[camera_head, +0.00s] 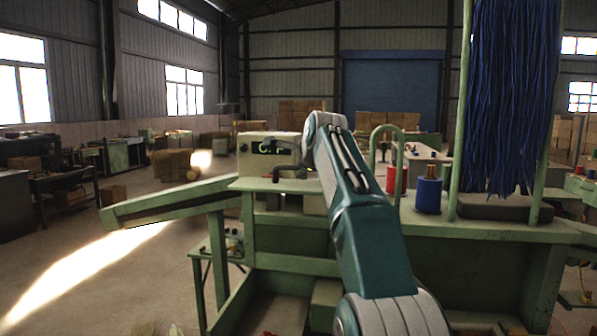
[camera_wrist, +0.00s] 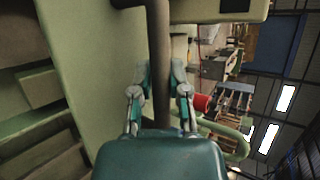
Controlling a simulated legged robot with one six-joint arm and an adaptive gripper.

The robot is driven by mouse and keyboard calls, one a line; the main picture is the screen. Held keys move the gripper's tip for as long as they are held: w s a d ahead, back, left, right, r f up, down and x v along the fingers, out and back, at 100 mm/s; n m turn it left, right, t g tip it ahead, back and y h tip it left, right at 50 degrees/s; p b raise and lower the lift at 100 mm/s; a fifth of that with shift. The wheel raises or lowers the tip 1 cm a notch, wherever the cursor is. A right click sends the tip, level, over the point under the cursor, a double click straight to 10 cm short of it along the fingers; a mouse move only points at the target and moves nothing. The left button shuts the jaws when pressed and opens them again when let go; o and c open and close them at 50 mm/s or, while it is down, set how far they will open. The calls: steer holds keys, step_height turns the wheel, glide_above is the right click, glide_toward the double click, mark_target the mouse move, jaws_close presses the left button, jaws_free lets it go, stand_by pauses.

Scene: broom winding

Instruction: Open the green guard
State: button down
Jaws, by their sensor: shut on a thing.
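My gripper (camera_wrist: 163,72) shows in the wrist view with its two fingers on either side of a dark grey-brown bar (camera_wrist: 158,30), shut on it. The bar runs up the picture in front of a pale green machine surface (camera_wrist: 85,60). In the head view a dark bent bar (camera_head: 287,168) shows in front of a pale green box (camera_head: 258,150), left of my arm. A green arched tube (camera_head: 385,130) stands right of my arm; it also shows in the wrist view (camera_wrist: 225,135). I cannot tell which green part is the guard. My gripper is not clear in the head view.
Red (camera_head: 396,182) and blue (camera_head: 428,194) spools stand on the green machine table (camera_head: 480,224). Blue bristles (camera_head: 512,90) hang at the right between green posts. A long green chute (camera_head: 165,202) reaches out left. Open floor (camera_head: 70,260) lies to the left.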

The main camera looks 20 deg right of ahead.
steer(key=shift+d, duration=0.3)
steer(key=c, duration=0.7)
jaws_free()
steer(key=shift+s+d, duration=0.1)
steer(key=shift+o, duration=0.5)
steer(key=shift+d, duration=0.15)
steer(key=shift+a+r, duration=0.1)
steer(key=shift+a, duration=0.1)
steer(key=shift+s+a+r, duration=0.15)
steer(key=shift+s+r, duration=0.05)
steer(key=shift+s, duration=0.05)
steer(key=v, duration=1.1)
steer(key=shift+d, duration=0.25)
steer(key=shift+f, duration=0.1)
